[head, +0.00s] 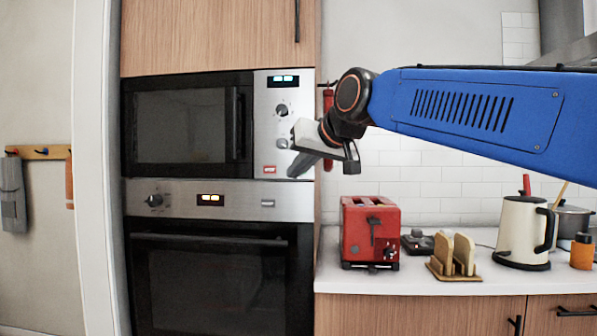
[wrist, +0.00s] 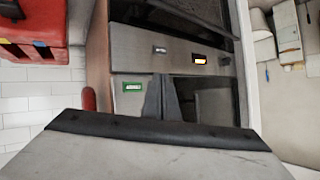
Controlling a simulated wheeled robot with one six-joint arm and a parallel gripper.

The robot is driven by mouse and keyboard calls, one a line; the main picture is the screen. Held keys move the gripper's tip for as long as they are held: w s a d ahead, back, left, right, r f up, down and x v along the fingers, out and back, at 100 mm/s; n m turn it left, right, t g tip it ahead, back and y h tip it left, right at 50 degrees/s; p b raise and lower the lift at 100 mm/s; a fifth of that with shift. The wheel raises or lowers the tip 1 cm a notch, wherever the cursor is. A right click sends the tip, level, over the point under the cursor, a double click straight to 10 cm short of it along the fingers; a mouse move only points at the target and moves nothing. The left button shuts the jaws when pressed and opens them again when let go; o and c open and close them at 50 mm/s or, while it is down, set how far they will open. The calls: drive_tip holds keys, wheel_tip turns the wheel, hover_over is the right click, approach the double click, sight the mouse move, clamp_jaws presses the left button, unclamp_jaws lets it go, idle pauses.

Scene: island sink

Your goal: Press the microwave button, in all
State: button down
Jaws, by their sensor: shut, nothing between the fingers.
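The microwave (head: 187,125) is built into the wooden cabinet, with a dark door and a steel control panel at its right. The panel has a display, two round knobs and a small rectangular button (head: 269,169) at the bottom, red in the head view. In the wrist view, which is upside down, the button (wrist: 132,86) looks green. My gripper (head: 293,172) is shut and empty in front of the panel's lower right, beside the button in the head view. In the wrist view the closed fingertips (wrist: 163,100) point toward the panel, beside the button; I cannot tell whether they touch.
An oven (head: 212,270) sits directly below, with its own knob, display and button. A red toaster (head: 370,232), a toast rack (head: 454,256) and a kettle (head: 522,231) stand on the counter at the right. A red object hangs behind the wrist.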

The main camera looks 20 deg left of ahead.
drive_tip(key=w+a, duration=0.1)
drive_tip(key=w, duration=0.5)
drive_tip(key=shift+w+a, duration=0.3)
drive_tip(key=shift+w, duration=0.2)
idle(1.8)
drive_tip(key=shift+w+a, duration=0.1)
drive_tip(key=shift+w, duration=0.1)
